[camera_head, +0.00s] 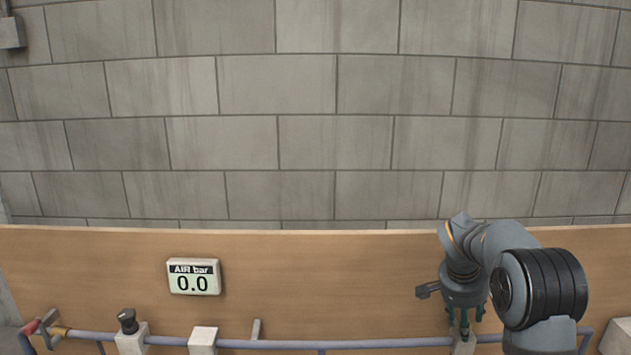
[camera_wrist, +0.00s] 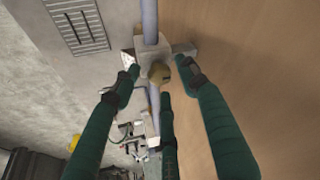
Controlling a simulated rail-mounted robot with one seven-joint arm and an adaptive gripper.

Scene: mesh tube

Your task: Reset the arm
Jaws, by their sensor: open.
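My arm shows at the lower right of the head view, with my gripper (camera_head: 462,322) pointing down at the pipe in front of the wooden board (camera_head: 330,275). In the wrist view my gripper (camera_wrist: 157,85) has its green fingers spread apart. A grey block (camera_wrist: 152,48) on the pipe, with a round brass-coloured part (camera_wrist: 159,72), lies between and beyond the fingertips. I cannot tell whether any finger touches it. Nothing is seen held.
A blue-grey pipe (camera_head: 270,344) runs along the board's bottom. A gauge reading 0.0 (camera_head: 193,277), a black knob (camera_head: 127,321), a pale block (camera_head: 202,340) and a red-ended fitting (camera_head: 32,327) are at the left. A block wall (camera_head: 300,110) stands behind; space above the board looks clear.

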